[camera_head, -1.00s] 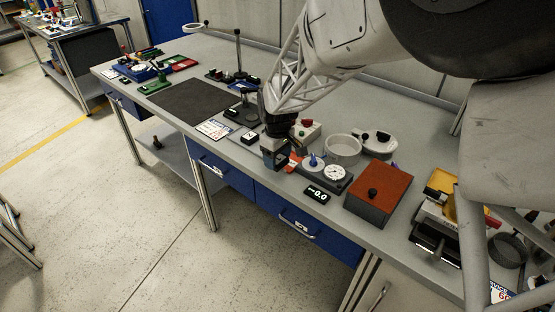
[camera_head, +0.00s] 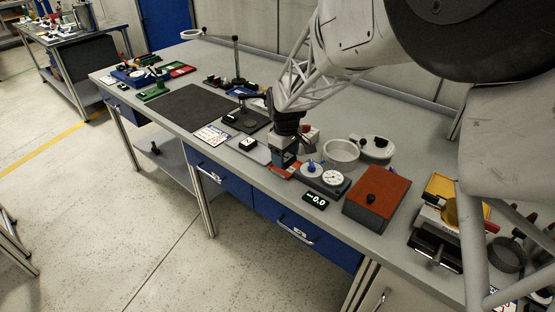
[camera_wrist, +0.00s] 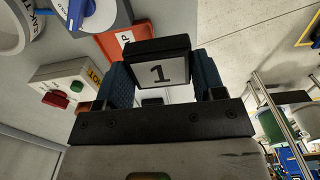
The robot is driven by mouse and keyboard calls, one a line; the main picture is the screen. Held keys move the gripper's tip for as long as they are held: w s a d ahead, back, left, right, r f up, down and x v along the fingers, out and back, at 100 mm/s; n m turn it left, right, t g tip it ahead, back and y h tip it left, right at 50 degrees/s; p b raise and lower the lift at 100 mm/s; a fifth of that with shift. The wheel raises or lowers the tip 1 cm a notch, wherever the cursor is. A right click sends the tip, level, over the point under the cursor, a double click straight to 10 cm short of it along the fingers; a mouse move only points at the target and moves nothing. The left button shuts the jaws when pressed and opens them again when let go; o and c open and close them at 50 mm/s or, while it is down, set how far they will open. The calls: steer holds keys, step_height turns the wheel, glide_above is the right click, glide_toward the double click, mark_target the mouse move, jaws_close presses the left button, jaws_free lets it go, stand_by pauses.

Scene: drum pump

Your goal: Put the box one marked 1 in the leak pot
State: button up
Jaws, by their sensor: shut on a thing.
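My gripper (camera_head: 284,160) is shut on the black box with a white face marked 1 (camera_wrist: 157,70), clear in the wrist view. In the head view the gripper hangs over or just behind an orange-red tray (camera_head: 279,173), and the box is hard to make out. An open round grey pot (camera_head: 341,154), which looks like the leak pot, stands to the right of the gripper. The inside of its floor is hidden. A round lid-like part with a dark knob (camera_head: 377,143) is beside it. Part of a round lettered vessel (camera_wrist: 22,22) shows in the wrist view.
A grey box with a red switch (camera_wrist: 62,88) stands behind the gripper. A box marked 2 (camera_head: 248,144) is left; a red-topped box (camera_head: 374,197) is right.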

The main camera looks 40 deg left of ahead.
steer(key=w+d, duration=0.4)
steer(key=w, duration=0.6)
steer(key=w+d+r, duration=0.1)
steer(key=w+d, duration=0.3)
steer(key=w, duration=0.7)
steer(key=shift+w+d, duration=0.25)
steer(key=shift+d, duration=0.05)
steer(key=shift+f, duration=0.15)
steer(key=shift+f, duration=1.55)
steer(key=shift+f, duration=2.55)
stand_by(1.4)
